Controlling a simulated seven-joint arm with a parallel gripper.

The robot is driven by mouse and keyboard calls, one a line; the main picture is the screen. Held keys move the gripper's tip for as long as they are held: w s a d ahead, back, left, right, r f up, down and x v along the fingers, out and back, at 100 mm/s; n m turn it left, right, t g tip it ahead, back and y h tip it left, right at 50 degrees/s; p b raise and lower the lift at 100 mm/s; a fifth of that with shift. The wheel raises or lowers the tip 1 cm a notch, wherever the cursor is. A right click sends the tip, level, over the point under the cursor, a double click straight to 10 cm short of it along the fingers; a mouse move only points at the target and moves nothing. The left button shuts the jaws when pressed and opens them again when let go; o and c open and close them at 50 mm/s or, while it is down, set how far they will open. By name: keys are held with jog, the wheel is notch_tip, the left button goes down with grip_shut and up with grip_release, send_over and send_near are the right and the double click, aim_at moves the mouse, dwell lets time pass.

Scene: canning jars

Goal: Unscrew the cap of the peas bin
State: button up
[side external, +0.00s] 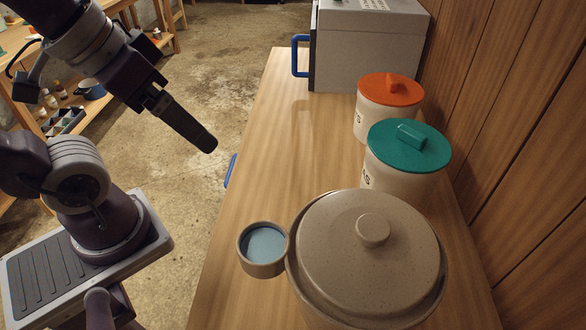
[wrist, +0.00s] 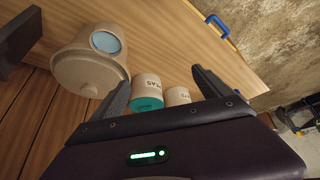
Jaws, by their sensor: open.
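The peas bin (side external: 388,176) is cream with a flat teal cap (side external: 408,146) that has a raised bar grip. The cap sits on the bin. In the wrist view the bin (wrist: 147,86) shows its PEAS label, and the teal cap (wrist: 146,104) is partly visible near my left finger. My gripper (side external: 207,144) is open and empty, in the air left of the table, well apart from the bin. In the wrist view my gripper (wrist: 161,78) has its fingers spread wide.
A similar bin with an orange cap (side external: 390,90) stands behind the peas bin. A large lidded crock (side external: 340,245) stands in front, with a small blue-filled cup (side external: 263,250) at its left. A grey box (side external: 365,50) is at the back. A wood wall borders the right; the table's left-middle is clear.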

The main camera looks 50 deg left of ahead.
jog(key=w+d+r+g+h, duration=0.15)
jog(key=w+r, duration=0.25)
jog(key=w, duration=0.6)
jog(key=y, duration=0.2)
send_over(412, 132)
jog(key=s, duration=0.3)
notch_tip(412, 132, down, 13)
jog(key=shift+t, duration=0.25)
jog(key=x, duration=0.7)
jog(key=shift+d, duration=0.1)
